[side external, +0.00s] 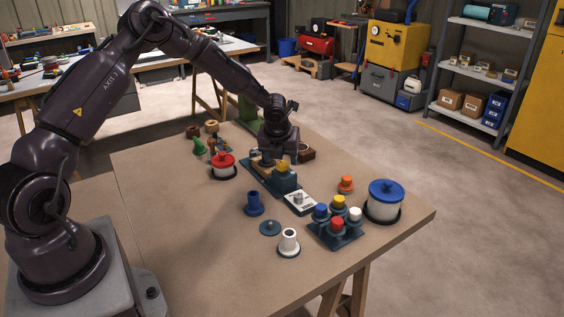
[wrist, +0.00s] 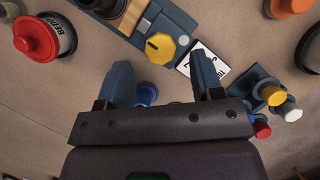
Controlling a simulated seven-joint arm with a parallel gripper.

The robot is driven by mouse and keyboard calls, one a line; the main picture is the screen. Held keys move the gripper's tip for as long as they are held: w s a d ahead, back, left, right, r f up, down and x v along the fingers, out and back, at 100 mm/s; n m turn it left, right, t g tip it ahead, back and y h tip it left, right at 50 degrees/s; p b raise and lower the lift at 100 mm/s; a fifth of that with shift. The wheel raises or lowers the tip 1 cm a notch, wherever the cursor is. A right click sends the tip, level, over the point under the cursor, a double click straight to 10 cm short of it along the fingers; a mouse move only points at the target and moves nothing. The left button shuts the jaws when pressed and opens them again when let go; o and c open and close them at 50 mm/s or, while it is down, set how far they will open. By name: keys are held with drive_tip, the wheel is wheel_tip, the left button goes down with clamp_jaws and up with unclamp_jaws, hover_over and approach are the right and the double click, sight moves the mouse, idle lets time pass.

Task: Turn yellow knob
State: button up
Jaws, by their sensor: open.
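The yellow knob (side external: 283,165) sits on a dark teal block (side external: 286,182) near the middle of the bench. In the wrist view the yellow knob (wrist: 160,47) is faceted, has a short dark mark on its face, and lies on the teal base (wrist: 172,18). My gripper (side external: 275,156) is above and close to the knob in the side view. In the wrist view my gripper (wrist: 163,65) is open, its two blue-grey fingers apart with the knob showing between and slightly beyond their tips. I see no contact with it.
A white label card (side external: 299,202) lies beside the block. A cluster of coloured caps (side external: 337,222), a blue-lidded pot (side external: 384,201), a blue cup (side external: 254,204) and a red-lidded pot (side external: 223,166) stand around. The bench's front left (side external: 180,250) is clear.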

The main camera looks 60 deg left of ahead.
sight(282, 164)
drive_tip(key=shift+x, duration=1.55)
drive_tip(key=c, duration=0.9)
